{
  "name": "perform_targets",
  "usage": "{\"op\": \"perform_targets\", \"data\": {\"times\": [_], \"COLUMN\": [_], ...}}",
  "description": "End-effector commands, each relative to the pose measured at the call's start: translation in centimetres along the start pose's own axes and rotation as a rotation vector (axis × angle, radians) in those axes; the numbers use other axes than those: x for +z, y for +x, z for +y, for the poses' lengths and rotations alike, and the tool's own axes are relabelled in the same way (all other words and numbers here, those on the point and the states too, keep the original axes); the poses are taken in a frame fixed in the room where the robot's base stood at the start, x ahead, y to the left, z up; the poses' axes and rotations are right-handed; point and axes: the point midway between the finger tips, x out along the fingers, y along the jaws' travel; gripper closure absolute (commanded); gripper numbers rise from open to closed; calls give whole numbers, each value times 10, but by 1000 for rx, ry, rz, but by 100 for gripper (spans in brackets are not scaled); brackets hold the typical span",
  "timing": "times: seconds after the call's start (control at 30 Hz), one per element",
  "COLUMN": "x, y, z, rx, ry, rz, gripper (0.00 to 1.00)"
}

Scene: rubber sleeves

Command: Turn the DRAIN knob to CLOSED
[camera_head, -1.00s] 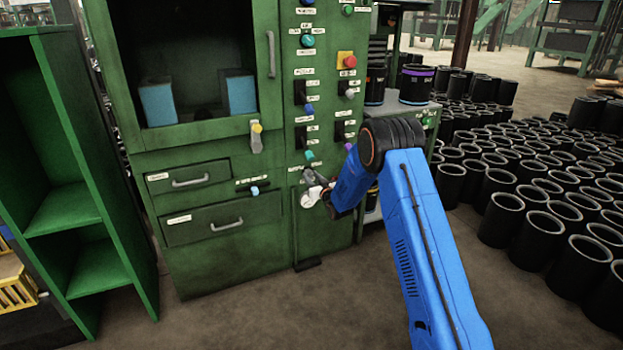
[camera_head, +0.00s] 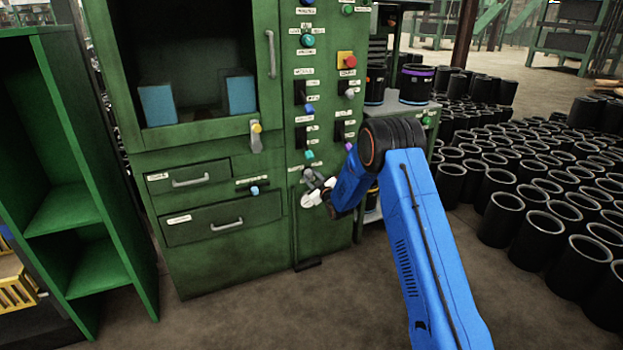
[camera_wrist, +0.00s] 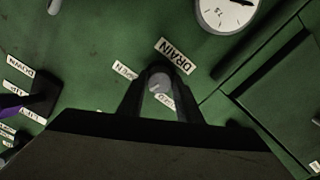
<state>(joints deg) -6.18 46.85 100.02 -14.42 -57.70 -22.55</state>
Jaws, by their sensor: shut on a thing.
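The DRAIN knob (camera_wrist: 160,82) is a small grey round knob on the green machine panel, seen in the wrist view between my fingertips. My gripper (camera_wrist: 160,90) is shut on it, with one dark finger on each side. The DRAIN label (camera_wrist: 176,56) is beside the knob, and the OPEN label (camera_wrist: 125,70) is off to its left in the picture. The CLOSED label (camera_wrist: 165,100) is partly hidden by the knob and fingers. In the head view my gripper (camera_head: 317,182) is at the lower panel, and the knob is hard to make out.
A round white gauge (camera_wrist: 226,12) is near the knob in the wrist view. More switches and a red button (camera_head: 346,60) are higher on the panel. A drawer (camera_head: 222,215) is to the left. Many black sleeves (camera_head: 500,215) stand on the floor at right.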

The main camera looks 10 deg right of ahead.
Motion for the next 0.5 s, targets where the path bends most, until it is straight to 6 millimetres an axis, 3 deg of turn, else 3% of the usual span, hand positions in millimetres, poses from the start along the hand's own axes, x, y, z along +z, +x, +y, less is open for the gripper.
{"op": "perform_targets", "data": {"times": [0.5], "x": [0], "y": [0], "z": [-1], "rx": [-1], "ry": [-490], "rz": [1], "gripper": [91]}}
